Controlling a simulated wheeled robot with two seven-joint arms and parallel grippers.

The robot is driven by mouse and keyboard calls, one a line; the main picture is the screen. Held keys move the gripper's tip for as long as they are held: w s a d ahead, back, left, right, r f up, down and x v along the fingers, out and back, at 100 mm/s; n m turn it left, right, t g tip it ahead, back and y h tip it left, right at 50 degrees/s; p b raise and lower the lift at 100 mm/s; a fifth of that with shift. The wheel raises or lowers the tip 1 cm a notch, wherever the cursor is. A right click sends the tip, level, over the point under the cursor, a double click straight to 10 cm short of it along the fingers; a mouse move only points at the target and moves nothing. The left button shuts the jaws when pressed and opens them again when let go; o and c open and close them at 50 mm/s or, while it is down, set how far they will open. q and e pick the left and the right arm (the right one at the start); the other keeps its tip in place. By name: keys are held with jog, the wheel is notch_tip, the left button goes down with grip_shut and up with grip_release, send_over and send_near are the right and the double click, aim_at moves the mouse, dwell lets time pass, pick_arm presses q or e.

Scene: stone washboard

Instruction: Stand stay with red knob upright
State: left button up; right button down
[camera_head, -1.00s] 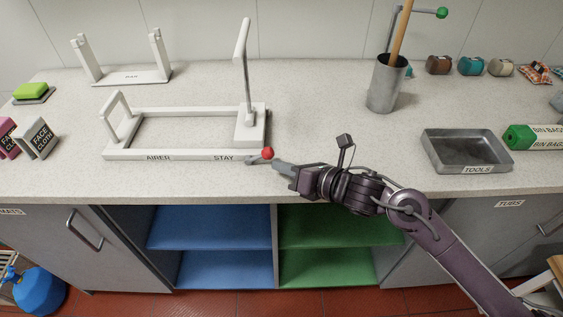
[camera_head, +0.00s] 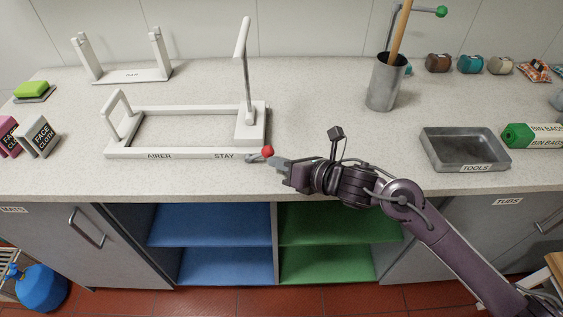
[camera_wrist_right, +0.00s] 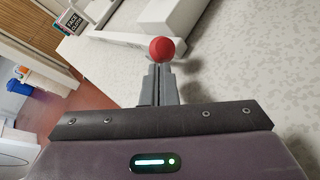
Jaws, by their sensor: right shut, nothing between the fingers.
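The stay's red knob (camera_head: 267,151) sits low at the front right corner of the white airer frame (camera_head: 185,154), beside the word STAY. A short grey rod (camera_head: 253,158) runs from the knob to the left, lying low rather than upright. My right gripper (camera_head: 275,162) is shut and empty, its tips just right of the knob. In the right wrist view the red knob (camera_wrist_right: 162,49) stands right at the ends of the closed fingers (camera_wrist_right: 158,80); I cannot tell whether they touch it. My left gripper is not in view.
A white post (camera_head: 246,70) rises from the airer's right block. A white stand (camera_head: 124,75) is at the back left. A metal cup (camera_head: 385,85) and a TOOLS tray (camera_head: 466,157) stand to the right. The counter between airer and tray is mostly clear.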

jog(key=shift+a+r+h+p, duration=0.1)
jog(key=shift+r+h+p, duration=0.2)
jog(key=shift+r, duration=0.05)
jog(key=shift+a+r+n+g+h+p, duration=0.35)
jog(key=shift+r+n+h+p, duration=0.35)
jog(key=shift+p, duration=0.25)
jog(key=a+r+h+p, duration=0.1)
jog(key=p, duration=0.1)
jog(key=a+r+n+h+p, duration=0.1)
jog(key=p, duration=0.1)
jog(key=g+h+p, duration=0.1)
jog(key=h, duration=0.1)
jog(key=shift+w+a+r+n+p, duration=0.1)
jog(key=shift+a+r+n+p, duration=0.2)
jog(key=shift+a+r+p, duration=0.1)
jog(key=shift+a+n+h+p, duration=0.4)
jog(key=shift+a+h+p, duration=0.4)
jog(key=shift+h+p, duration=0.45)
jog(key=shift+a, duration=0.25)
jog(key=shift+r, duration=0.15)
jog(key=shift+r+p, duration=0.7)
jog(key=shift+p, duration=0.05)
